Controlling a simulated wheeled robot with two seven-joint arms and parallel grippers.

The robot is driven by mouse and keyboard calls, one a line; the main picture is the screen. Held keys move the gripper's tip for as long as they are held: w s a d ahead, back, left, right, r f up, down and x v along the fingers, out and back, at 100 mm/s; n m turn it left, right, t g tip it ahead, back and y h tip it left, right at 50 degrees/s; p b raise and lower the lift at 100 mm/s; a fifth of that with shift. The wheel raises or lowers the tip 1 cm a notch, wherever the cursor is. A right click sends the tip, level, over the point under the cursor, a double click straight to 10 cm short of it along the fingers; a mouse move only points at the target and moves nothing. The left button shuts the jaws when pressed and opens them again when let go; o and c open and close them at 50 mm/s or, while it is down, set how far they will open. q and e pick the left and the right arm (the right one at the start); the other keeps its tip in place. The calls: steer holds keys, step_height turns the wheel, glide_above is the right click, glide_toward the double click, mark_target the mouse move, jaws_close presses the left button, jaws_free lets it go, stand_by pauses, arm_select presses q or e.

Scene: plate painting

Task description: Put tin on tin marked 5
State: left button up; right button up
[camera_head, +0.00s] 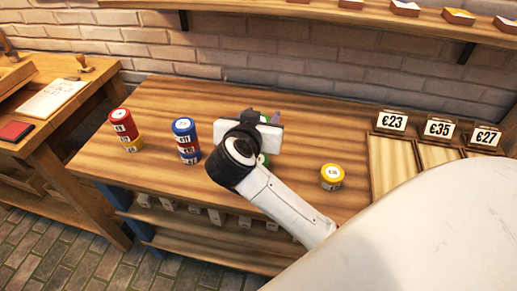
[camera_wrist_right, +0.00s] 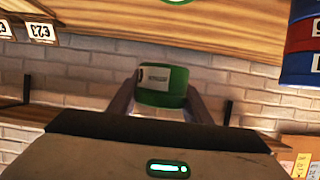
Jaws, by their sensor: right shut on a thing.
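My right gripper (camera_head: 263,120) is over the middle of the wooden table and is shut on a green tin. In the right wrist view the green tin (camera_wrist_right: 163,84) sits between the two fingers, with a pale label on its side. In the head view my gripper and arm mostly hide it. Another green thing (camera_head: 263,160) shows partly behind my wrist; a green edge also shows at the top of the right wrist view. I cannot read a 5 on any tin. My left gripper is not in view.
A red and yellow stack (camera_head: 125,128) and a blue and red stack (camera_head: 186,140) stand left of my arm. A single yellow tin (camera_head: 332,174) stands to its right. Price signs (camera_head: 438,128) stand behind wooden trays at the right. The table's back left is clear.

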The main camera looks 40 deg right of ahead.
step_height(320, 180, down, 8)
steer(key=shift+f+b, duration=0.15)
steer(key=shift+b, duration=0.5)
steer(key=o, duration=1.1)
steer(key=shift+f, duration=0.1)
steer(key=shift+o, duration=0.2)
steer(key=shift+s+a+r, duration=0.25)
steer(key=shift+a, duration=0.05)
steer(key=v, duration=0.7)
steer(key=shift+p, duration=0.35)
steer(key=shift+f, duration=0.1)
